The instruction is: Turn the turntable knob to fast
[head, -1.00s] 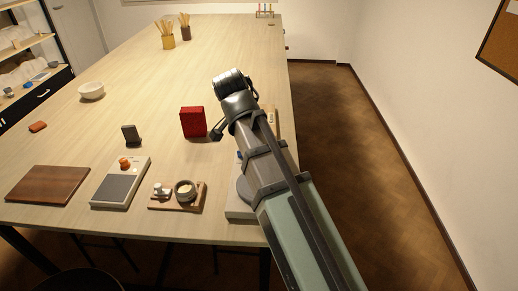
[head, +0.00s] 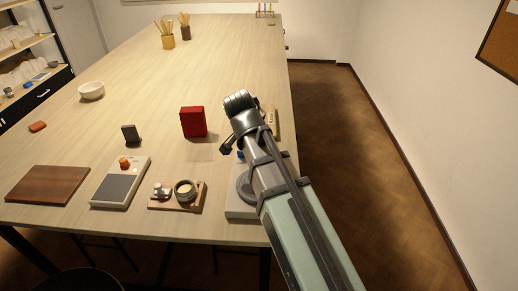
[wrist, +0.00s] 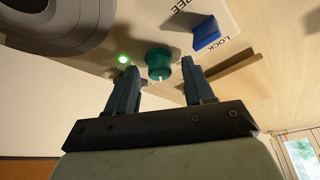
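The turntable's white box (head: 236,212) sits at the near right of the table, partly covered by my arm. Its grey round plate (wrist: 45,22) fills the upper left of the wrist view. A green knob (wrist: 158,63) with a pale pointer mark is on the panel. My gripper (wrist: 157,65) is open, its two fingertips on either side of the knob with visible gaps, so it does not hold it. The knob's speed labels are not readable.
Beside the knob are a lit green lamp (wrist: 123,59) and a blue switch (wrist: 206,33) near "LOCK" lettering. Left of the turntable are a small wooden tray (head: 178,207) with a bowl and a device with an orange knob (head: 125,163). A red box (head: 193,122) stands behind.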

